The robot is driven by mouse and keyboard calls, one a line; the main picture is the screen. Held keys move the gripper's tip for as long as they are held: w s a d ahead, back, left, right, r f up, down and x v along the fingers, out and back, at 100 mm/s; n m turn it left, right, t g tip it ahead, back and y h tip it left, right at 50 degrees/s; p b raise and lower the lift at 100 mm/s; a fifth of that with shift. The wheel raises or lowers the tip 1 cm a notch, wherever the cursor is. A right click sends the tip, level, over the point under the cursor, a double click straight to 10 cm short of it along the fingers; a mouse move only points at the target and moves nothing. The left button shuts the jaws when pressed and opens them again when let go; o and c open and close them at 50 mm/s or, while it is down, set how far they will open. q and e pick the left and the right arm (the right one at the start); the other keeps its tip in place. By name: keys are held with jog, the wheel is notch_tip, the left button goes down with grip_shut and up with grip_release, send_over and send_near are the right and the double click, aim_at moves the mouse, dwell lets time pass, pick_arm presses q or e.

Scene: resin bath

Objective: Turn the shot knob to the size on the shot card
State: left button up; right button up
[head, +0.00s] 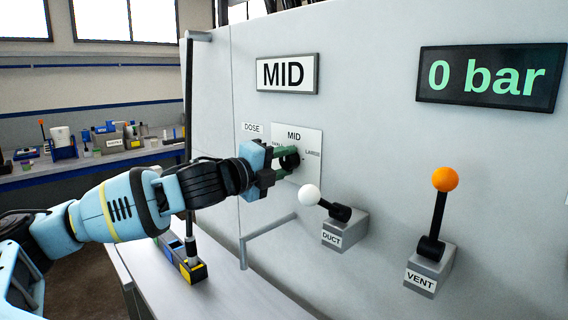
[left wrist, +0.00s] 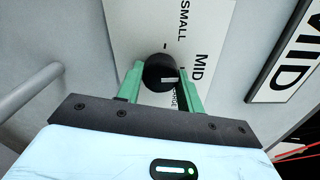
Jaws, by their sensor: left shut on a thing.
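The shot card (head: 287,73) on the grey panel reads MID. Below it, the black shot knob (head: 289,160) sits on a white plate (head: 311,141) marked MID at the top and LARGE at the right. My left gripper (head: 284,162) is shut on the knob, its green fingers on either side. In the left wrist view, the knob (left wrist: 158,70) shows between the fingers (left wrist: 160,85), with a white mark pointing toward the MID side of the plate. Exact alignment is hard to tell. SMALL is readable there; LARGE is mostly hidden. My right gripper is not in view.
The white-tipped DUCT lever (head: 311,195) and orange-tipped VENT lever (head: 445,180) stand right of the knob. A display (head: 490,77) reads 0 bar. A grey rail (head: 268,228) juts out below. A side bench (head: 60,172) with equipment is at the far left.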

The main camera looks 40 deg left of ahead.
pick_arm(q)
jog(key=shift+m, duration=0.3)
jog(key=o, duration=1)
jog(key=shift+s, duration=0.1)
